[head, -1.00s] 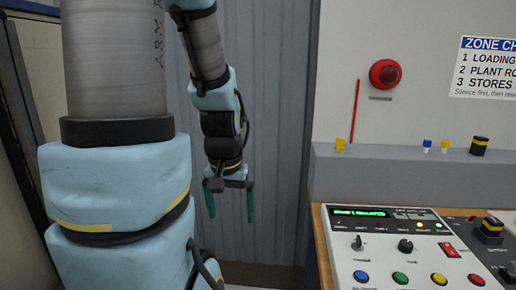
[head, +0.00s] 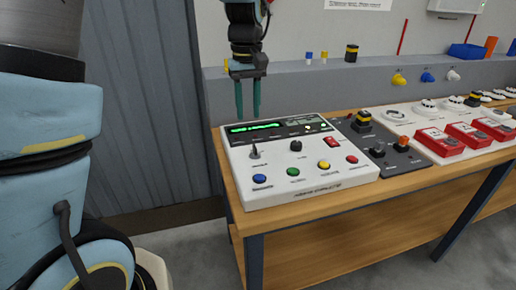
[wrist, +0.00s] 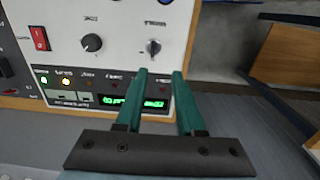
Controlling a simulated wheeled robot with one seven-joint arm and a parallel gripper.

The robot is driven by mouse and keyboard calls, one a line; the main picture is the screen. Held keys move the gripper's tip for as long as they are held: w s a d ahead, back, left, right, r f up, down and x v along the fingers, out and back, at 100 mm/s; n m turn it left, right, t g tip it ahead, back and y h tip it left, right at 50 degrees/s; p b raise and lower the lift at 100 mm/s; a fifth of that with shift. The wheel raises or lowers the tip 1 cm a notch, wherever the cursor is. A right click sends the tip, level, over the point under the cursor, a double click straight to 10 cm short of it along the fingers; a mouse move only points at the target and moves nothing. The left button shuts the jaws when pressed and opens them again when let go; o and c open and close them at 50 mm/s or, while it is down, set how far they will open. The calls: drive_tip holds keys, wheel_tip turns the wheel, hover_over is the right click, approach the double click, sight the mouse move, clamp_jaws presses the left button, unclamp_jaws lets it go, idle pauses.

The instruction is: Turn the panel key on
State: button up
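The white control panel (head: 300,192) lies on the wooden bench, its green display (head: 256,128) lit. The panel key (head: 254,151) stands at the left of the panel face, with a black knob (head: 296,146) to its right. In the wrist view the key (wrist: 153,47) is a small metal piece in a round switch, just beyond my fingertips. My gripper (head: 248,114) points down above the panel's back left part. In the wrist view my gripper (wrist: 160,73) has its two green fingers apart, with nothing between them; the fingertips overlap the display and do not visibly touch the key.
Blue, green, yellow and red buttons line the panel front; a red rocker switch (head: 331,141) is at right. A dark box (head: 385,158) with levers and red call points (head: 468,135) stand further right. A grey ledge (head: 290,85) runs behind.

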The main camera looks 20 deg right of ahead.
sight(255, 147)
drive_tip(key=f+p, duration=0.1)
drive_tip(key=f, duration=0.2)
drive_tip(key=d+f, duration=0.1)
drive_tip(key=f, duration=0.3)
drive_tip(key=f+p, duration=0.1)
drive_tip(key=f, duration=0.2)
drive_tip(key=shift+s+d+f+p, duration=0.2)
drive_tip(key=shift+s+f+p, duration=0.05)
drive_tip(key=shift+f+p, duration=0.1)
clamp_jaws()
